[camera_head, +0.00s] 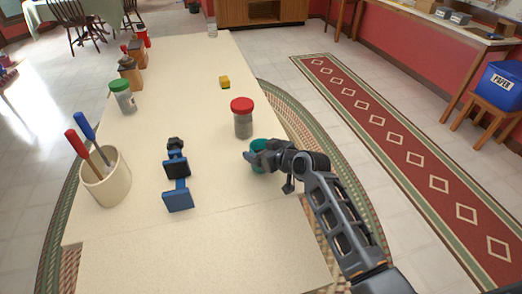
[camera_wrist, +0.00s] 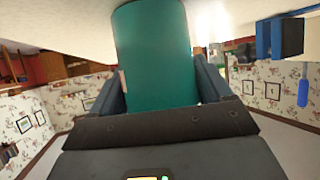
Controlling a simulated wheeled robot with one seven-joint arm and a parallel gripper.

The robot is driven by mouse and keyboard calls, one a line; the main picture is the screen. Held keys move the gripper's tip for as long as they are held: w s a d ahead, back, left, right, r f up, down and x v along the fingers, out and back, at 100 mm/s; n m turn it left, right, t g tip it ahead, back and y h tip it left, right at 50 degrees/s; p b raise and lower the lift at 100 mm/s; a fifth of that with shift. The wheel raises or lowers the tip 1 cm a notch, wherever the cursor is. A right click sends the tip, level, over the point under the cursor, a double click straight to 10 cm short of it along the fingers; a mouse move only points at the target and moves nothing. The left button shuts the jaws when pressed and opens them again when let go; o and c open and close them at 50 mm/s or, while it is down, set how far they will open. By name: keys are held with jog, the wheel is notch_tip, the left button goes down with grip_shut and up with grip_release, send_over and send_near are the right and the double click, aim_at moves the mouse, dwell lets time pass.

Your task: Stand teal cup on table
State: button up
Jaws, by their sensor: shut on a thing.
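The teal cup (camera_head: 259,144) is at the right part of the cream table (camera_head: 225,215), just nearer than a red-lidded jar. My gripper (camera_head: 258,158) reaches in from the right and is shut on the cup. The wrist view shows the cup (camera_wrist: 155,55) between the two fingers (camera_wrist: 160,90), with the pale tabletop along the top of that picture. The cup looks roughly upright in the head view. My gripper hides part of it, and I cannot tell whether its base touches the table.
The red-lidded jar (camera_head: 243,120) stands close behind the cup. A blue and black object (camera_head: 178,185) lies to the left. The near tabletop is clear.

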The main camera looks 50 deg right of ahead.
jog(key=o, duration=1.1)
jog(key=shift+f, duration=0.1)
jog(key=v, duration=1.2)
jog(key=s+a+f, duration=0.1)
jog(key=s+a, duration=1.2)
jog(key=s, duration=0.1)
jog(key=s+a+r, duration=0.2)
jog(key=s+r, duration=0.1)
jog(key=s, duration=0.1)
jog(key=s+a+r+n+t+y, duration=0.1)
jog(key=s+a+r, duration=0.2)
jog(key=s, duration=0.2)
jog(key=s+a+r+n+t+y, duration=0.1)
jog(key=s+a+r, duration=0.2)
jog(key=s+r, duration=0.1)
jog(key=shift+s+a, duration=0.1)
jog(key=shift+s, duration=0.15)
